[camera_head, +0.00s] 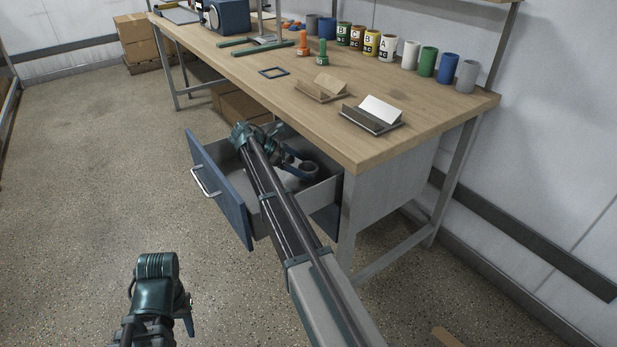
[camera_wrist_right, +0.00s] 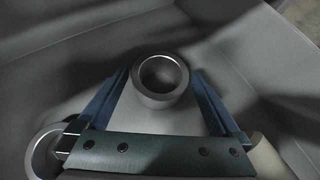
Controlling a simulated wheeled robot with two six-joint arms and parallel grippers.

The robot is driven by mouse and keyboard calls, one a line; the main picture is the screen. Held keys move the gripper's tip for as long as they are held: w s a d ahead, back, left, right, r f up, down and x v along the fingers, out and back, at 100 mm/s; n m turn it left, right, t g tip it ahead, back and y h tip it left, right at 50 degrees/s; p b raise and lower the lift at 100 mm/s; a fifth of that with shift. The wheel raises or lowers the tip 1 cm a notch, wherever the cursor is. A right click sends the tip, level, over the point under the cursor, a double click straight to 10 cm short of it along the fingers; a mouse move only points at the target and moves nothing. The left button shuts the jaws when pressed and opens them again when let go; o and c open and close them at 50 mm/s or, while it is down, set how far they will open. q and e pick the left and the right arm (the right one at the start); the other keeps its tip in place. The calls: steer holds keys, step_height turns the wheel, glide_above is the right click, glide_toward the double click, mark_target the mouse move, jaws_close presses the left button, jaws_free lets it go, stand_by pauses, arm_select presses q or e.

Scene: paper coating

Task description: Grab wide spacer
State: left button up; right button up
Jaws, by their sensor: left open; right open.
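A grey metal ring-shaped spacer (camera_wrist_right: 160,80) stands in the open drawer (camera_head: 332,190), hole facing up; it also shows in the head view (camera_head: 309,168). My right gripper (camera_head: 298,164) is inside the drawer, open. In the right wrist view, the blue fingers of my right gripper (camera_wrist_right: 160,88) lie on either side of the ring, with gaps between. A second grey ring (camera_wrist_right: 42,152) is partly hidden at lower left in that view. I cannot tell from size alone which ring is wide. My left gripper (camera_head: 184,316) is open over the floor, its fingers mostly hidden.
The drawer's blue front (camera_head: 218,188) stands pulled out beneath the wooden workbench (camera_head: 345,135), its walls close around my right gripper. A beige object (camera_wrist_right: 265,157) is partly visible beside the right finger. Several cans, two card holders and tools stand on the bench. The floor at left is clear.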

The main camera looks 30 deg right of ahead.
steer(key=shift+d, duration=0.1)
steer(key=c, duration=1.2)
steer(key=shift+r+p, duration=0.15)
steer(key=shift+p, duration=0.15)
steer(key=p+v, duration=0.2)
steer(key=v, duration=0.1)
steer(key=shift+d+r, duration=0.15)
steer(key=shift+d, duration=0.05)
steer(key=shift+a+f+p+v, duration=0.25)
steer(key=shift+p+v, duration=0.7)
steer(key=shift+v, duration=1.2)
steer(key=shift+a+f+p+v, duration=0.1)
steer(key=shift+f+p+v, duration=0.2)
steer(key=shift+p+v, duration=1.25)
steer(key=shift+a+f+p+v, duration=0.2)
steer(key=shift+f+p+v, duration=0.1)
steer(key=shift+v, duration=2.5)
